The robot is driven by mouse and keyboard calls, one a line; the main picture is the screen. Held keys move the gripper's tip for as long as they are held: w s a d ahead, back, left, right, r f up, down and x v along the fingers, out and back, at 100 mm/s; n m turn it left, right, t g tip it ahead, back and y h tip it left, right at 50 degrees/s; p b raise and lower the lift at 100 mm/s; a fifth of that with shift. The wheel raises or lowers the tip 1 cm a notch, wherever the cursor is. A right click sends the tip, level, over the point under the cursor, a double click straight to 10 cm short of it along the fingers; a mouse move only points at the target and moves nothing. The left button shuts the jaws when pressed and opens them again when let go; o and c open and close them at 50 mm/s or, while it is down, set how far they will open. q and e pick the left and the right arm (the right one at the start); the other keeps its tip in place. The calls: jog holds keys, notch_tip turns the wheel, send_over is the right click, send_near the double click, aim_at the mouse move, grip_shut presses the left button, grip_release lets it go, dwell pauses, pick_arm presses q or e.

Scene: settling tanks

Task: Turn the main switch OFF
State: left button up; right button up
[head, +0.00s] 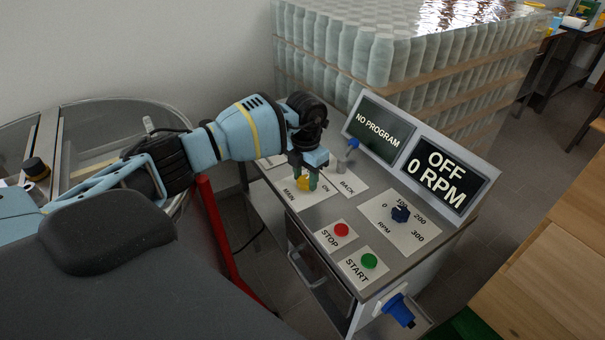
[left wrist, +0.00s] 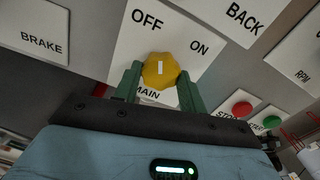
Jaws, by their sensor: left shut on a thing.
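The main switch is a yellow knob (left wrist: 160,70) on a white plate (left wrist: 128,47) marked OFF, ON and MAIN in the left wrist view. Its white mark points up the picture, nearer to the OFF label than to ON. My left gripper (left wrist: 157,86) has its green fingers on both sides of the knob and is shut on it. In the head view the knob (head: 303,183) shows under my left gripper (head: 307,182), partly hidden by it. The OFF label is hidden there. My right gripper is not in view.
Screens read NO PROGRAM (head: 378,130) and OFF 0 RPM (head: 443,177). Stacked bottles (head: 375,60) stand behind.

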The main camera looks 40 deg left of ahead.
aim_at(305, 180)
pick_arm(q)
jog(key=shift+r+n+p, duration=0.1)
jog(key=shift+n+p, duration=0.25)
jog(key=shift+n, duration=0.65)
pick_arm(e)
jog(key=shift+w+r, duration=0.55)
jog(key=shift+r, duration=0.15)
pick_arm(q)
jog(key=o, duration=1)
notch_tip(305, 180, up, 8)
jog(key=shift+f, duration=0.15)
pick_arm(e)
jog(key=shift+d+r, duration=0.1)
